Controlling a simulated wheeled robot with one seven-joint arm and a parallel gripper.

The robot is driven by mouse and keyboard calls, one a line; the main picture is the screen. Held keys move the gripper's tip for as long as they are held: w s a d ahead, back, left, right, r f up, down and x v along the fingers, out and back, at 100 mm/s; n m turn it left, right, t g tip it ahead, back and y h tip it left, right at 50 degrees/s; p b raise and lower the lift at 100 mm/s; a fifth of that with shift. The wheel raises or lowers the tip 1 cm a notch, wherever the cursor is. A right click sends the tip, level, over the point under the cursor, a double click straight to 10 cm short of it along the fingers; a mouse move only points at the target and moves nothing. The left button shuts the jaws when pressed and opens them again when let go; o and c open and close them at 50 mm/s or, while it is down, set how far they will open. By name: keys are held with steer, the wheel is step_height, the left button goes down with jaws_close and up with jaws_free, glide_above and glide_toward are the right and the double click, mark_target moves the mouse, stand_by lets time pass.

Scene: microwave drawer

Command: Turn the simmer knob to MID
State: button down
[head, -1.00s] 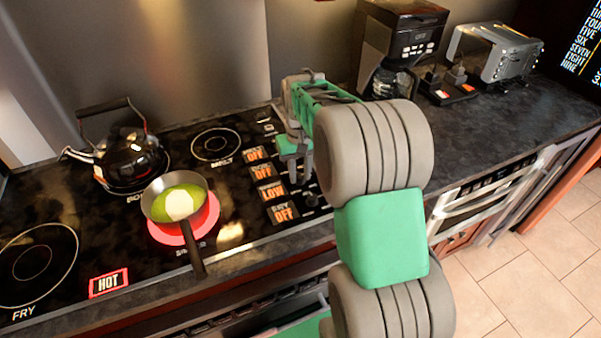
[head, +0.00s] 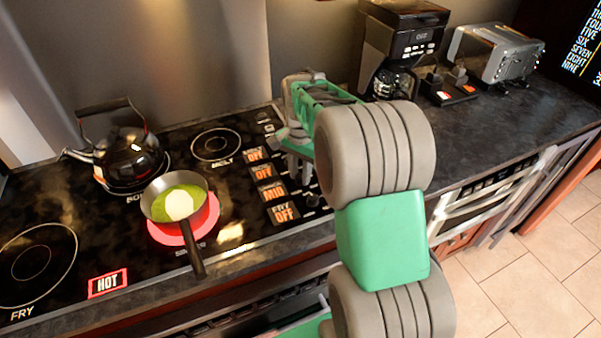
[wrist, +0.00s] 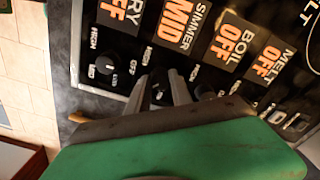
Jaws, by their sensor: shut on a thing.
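The simmer display (head: 273,191) on the cooktop reads MID. It also reads MID in the wrist view (wrist: 178,22). My gripper (wrist: 170,90) is shut on the simmer knob (wrist: 160,84), with one finger on each side of it, just below that display in the wrist view. In the head view my gripper (head: 298,165) points down at the knob row, and my arm hides much of the row.
The fry knob (wrist: 104,68) stands left of my gripper in the wrist view, the boil knob (wrist: 205,92) close on its right. A black kettle (head: 128,157) stands on the boil burner. The displays for fry, boil and melt read OFF. A coffee maker (head: 405,40) and toaster (head: 497,52) stand behind.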

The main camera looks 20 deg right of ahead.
mark_target(300, 176)
steer(key=shift+m, duration=0.6)
steer(key=c, duration=1.1)
jaws_free()
steer(key=shift+c, duration=0.2)
step_height(300, 176, up, 8)
steer(key=shift+f+b, duration=0.1)
steer(key=shift+b, duration=0.4)
